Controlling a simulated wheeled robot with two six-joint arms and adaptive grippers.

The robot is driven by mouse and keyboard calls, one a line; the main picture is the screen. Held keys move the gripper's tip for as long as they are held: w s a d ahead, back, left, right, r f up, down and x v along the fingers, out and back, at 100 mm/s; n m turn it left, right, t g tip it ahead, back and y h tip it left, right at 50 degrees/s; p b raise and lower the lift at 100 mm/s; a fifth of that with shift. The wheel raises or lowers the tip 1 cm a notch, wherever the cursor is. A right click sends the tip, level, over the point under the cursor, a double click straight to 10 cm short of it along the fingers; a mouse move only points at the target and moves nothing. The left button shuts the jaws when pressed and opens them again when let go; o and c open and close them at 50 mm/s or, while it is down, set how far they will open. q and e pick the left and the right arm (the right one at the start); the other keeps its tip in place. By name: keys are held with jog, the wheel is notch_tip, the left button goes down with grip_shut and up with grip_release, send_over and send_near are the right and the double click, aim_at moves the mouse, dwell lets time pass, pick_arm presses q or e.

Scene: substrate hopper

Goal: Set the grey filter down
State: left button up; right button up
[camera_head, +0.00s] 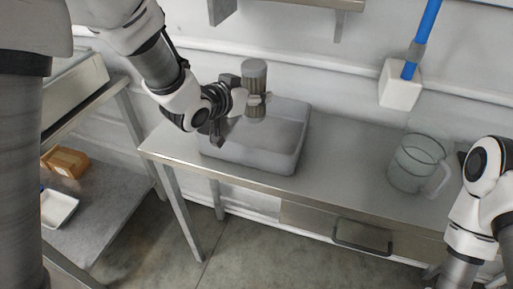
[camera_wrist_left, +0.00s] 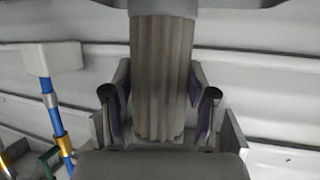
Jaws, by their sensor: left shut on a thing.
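The grey filter (camera_head: 254,72) is a ribbed upright cylinder with a smooth, wider cap. My left gripper (camera_head: 252,99) is shut on its ribbed body, coming from the left. In the left wrist view the ribbed filter (camera_wrist_left: 163,70) stands between the two fingers of the left gripper (camera_wrist_left: 162,108).
The tub stands on a steel table (camera_head: 345,196) with a drawer handle (camera_head: 362,237). A clear jug (camera_head: 412,165) stands at the right. A blue-handled tool with a white head (camera_head: 400,86) is at the wall. The tabletop between tub and jug is clear. A shelf (camera_head: 300,3) is above.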

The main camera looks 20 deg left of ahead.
pick_arm(q)
notch_tip(320, 180, down, 9)
jog(key=shift+s+a+r+b, duration=0.1)
jog(key=shift+a+b, duration=0.05)
jog(key=shift+b, duration=0.15)
jog(key=o, duration=1.3)
